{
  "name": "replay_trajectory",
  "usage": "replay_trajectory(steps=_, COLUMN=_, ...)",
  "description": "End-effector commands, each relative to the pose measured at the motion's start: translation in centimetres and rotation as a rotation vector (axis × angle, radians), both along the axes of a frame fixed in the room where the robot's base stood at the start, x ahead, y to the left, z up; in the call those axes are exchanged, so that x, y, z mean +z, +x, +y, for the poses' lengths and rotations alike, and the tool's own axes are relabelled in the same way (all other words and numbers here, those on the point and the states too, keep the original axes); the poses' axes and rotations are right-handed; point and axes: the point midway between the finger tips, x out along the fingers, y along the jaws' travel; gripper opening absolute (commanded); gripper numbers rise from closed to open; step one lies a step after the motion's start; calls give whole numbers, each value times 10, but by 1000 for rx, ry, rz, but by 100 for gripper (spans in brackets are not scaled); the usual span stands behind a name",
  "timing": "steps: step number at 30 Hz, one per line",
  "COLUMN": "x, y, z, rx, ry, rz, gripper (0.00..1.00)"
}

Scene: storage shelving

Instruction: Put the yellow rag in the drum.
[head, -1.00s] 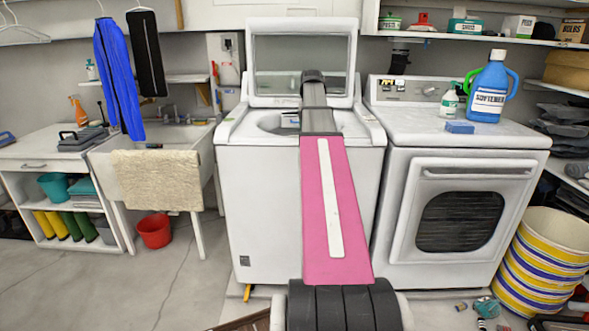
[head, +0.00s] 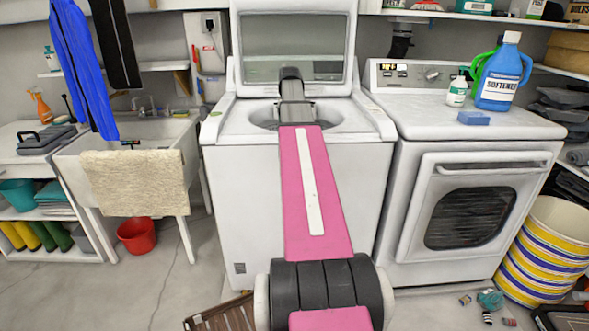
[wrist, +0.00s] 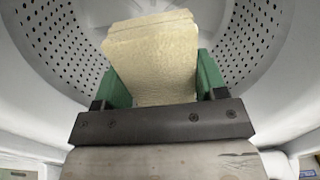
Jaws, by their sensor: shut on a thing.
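The pale yellow rag (wrist: 152,62) is held between the green fingers of my gripper (wrist: 163,80) in the wrist view. It looks like a folded block, with its lower end hidden behind the gripper body. The drum (wrist: 55,48) of the top-loading washer surrounds the rag in this view, with its perforated grey wall to both sides. In the head view my arm reaches over the washer (head: 300,190) into the open drum mouth (head: 262,118). The gripper and the rag are hidden from the head view.
The washer's lid (head: 291,40) stands open behind the drum. A dryer (head: 465,190) stands close on the right, with a blue softener jug (head: 500,85) and a blue sponge (head: 474,118) on top. A sink (head: 75,150) with a beige towel (head: 135,182) is on the left.

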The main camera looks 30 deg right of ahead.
Motion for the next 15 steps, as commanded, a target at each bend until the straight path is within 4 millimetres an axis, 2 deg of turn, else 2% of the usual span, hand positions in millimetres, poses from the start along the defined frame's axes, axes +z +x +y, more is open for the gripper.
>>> replay_trajectory(steps=8, x=-22, y=-1, z=0, rx=0, ry=0, rz=1, gripper=39)
replay_trajectory(steps=15, x=-61, y=-1, z=0, rx=0, ry=0, rz=1, gripper=39)
